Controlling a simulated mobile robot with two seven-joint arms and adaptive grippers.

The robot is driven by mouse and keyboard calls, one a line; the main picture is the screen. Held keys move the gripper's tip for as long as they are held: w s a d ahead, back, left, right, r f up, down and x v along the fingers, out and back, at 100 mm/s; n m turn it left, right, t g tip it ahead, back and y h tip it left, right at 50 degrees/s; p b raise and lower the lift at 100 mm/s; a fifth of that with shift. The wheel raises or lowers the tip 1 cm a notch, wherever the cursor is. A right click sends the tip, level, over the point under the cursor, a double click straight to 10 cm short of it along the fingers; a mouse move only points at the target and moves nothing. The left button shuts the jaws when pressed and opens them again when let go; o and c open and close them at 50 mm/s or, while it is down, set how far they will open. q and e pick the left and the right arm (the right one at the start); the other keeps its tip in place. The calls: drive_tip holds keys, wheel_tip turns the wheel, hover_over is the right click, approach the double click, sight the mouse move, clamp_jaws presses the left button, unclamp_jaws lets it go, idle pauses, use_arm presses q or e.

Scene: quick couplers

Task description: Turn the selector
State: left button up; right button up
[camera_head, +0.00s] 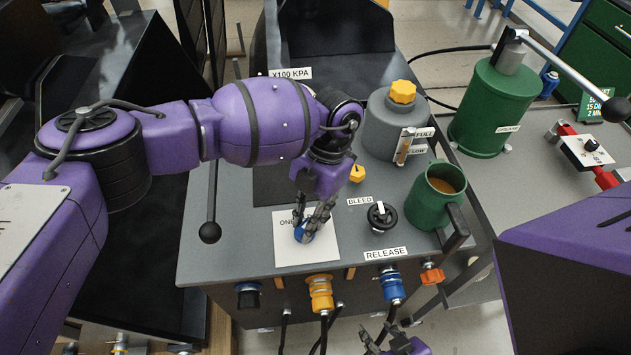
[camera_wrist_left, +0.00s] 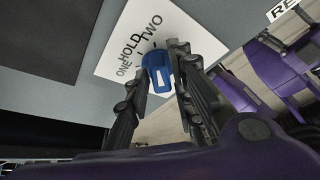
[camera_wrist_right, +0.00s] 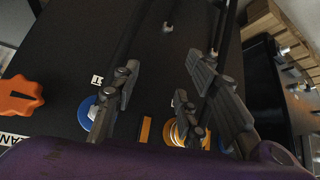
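The selector is a blue knob (camera_head: 304,232) with a white mark, on a white card (camera_head: 318,247) on the grey panel top. In the left wrist view the card reads ONE, HOLD and TWO around the knob (camera_wrist_left: 158,70). My left gripper (camera_head: 311,222) points down with one finger on each side of the knob, closed in to about its width; the fingers hide part of it. Which word the knob points to I cannot tell. My right gripper (camera_head: 384,338) is low in front of the panel, its fingers apart and empty in the right wrist view (camera_wrist_right: 160,85).
Right of the card are a black BLEED knob (camera_head: 381,215) and a green mug (camera_head: 434,197) with brown liquid. A grey reservoir (camera_head: 385,125) stands behind. A black-knobbed lever (camera_head: 211,232) is left. Couplers (camera_head: 320,292) with hoses line the front face; an orange knob (camera_head: 432,275) sits there too.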

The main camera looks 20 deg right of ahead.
use_arm(q)
drive_tip(key=shift+o, duration=0.8)
use_arm(e)
drive_tip(key=shift+w, duration=0.1)
use_arm(q)
drive_tip(key=shift+r, duration=0.1)
drive_tip(key=v, duration=1.2)
use_arm(e)
drive_tip(key=shift+w+a+r, duration=0.15)
drive_tip(key=shift+w, duration=0.45)
